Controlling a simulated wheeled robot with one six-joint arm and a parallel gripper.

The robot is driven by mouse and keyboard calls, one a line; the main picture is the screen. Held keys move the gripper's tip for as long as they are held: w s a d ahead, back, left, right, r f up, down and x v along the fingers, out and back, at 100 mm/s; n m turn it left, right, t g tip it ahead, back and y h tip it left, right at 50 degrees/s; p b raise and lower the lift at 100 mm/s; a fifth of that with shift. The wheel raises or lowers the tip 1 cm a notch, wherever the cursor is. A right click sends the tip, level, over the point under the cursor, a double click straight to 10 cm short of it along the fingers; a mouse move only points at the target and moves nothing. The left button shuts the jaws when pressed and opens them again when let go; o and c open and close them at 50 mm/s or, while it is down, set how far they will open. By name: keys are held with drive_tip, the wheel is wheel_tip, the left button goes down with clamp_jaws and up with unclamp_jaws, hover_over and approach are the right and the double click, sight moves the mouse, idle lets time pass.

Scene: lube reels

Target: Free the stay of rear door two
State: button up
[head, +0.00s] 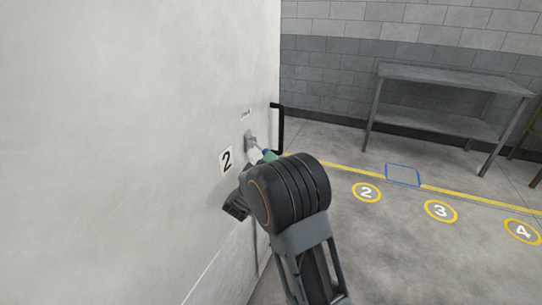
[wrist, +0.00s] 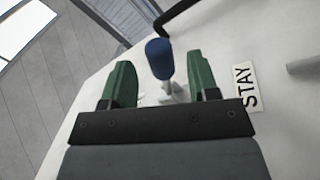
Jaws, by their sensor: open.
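The white door panel (head: 130,120) fills the left of the head view and carries a "2" label (head: 226,160). In the wrist view the stay is a short pale lever with a blue knob (wrist: 159,58), beside a "STAY" label (wrist: 244,87). My gripper (wrist: 158,64) is open, one green finger on each side of the lever. The knob stands between the fingertips with visible gaps on both sides; I cannot tell the depth exactly. In the head view my wrist hides most of the gripper; a bit of green finger (head: 269,155) shows by the panel.
A black bar handle (head: 280,130) stands out from the panel's far edge, close to my gripper. A grey bracket (head: 249,140) sits on the panel. A grey metal table (head: 440,75) stands against the back wall.

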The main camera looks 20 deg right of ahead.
drive_tip(key=shift+x, duration=1.75)
drive_tip(key=shift+c, duration=0.5)
clamp_jaws()
